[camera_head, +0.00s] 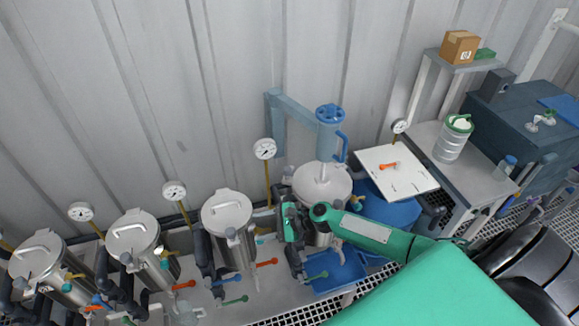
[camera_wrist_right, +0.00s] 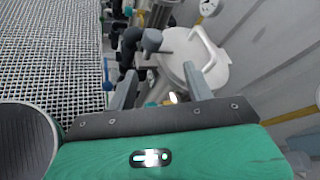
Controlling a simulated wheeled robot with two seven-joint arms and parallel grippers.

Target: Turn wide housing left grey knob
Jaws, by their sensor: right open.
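My right gripper (camera_head: 289,222) is in front of the vessels, just left of the steel vessel (camera_head: 322,184) below the blue pump-like cylinder. In the right wrist view its two fingers (camera_wrist_right: 163,88) are apart with nothing between them. Beyond the fingertips is a steel vessel with a pale round lid and white handle (camera_wrist_right: 205,48). A grey knob (camera_wrist_right: 151,40) sticks up at that lid's near left edge, apart from the fingers. In the head view this appears to be the vessel (camera_head: 227,212) with its grey knob (camera_head: 230,233). I cannot tell which vessel is the wide housing. My left gripper is not in view.
More steel vessels (camera_head: 133,232) stand to the left, with black pipes and orange, green and blue levers. Pressure gauges (camera_head: 265,149) stand behind on yellow stems. A blue bin (camera_head: 338,272) is low in front. A steel table (camera_head: 452,160) is at right.

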